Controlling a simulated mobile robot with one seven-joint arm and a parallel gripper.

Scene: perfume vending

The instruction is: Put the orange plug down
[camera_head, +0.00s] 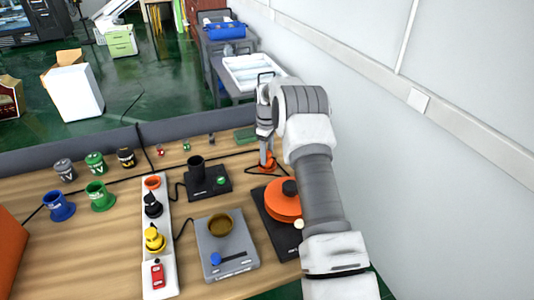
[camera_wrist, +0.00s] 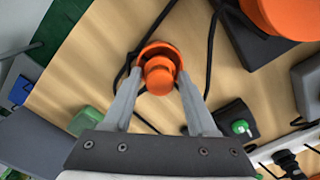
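The orange plug (camera_wrist: 160,76) stands on the wooden table, upright as far as I can see, with a round flange at its base and a narrower knob on top. In the head view the plug (camera_head: 267,160) is at the table's far right part, below my gripper (camera_head: 265,132). In the wrist view the two fingers of my gripper (camera_wrist: 160,80) are apart, one on each side of the plug, with their tips close to its flange. A narrow gap shows between the fingers and the knob. Whether the tips touch the flange is hard to tell.
A black cable (camera_wrist: 208,70) loops around the plug. A black base with an orange disc (camera_head: 284,205), a black box with a green button (camera_head: 221,181) and a grey box with a brown cup (camera_head: 238,262) stand nearby. A wall (camera_head: 460,110) rises at right.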

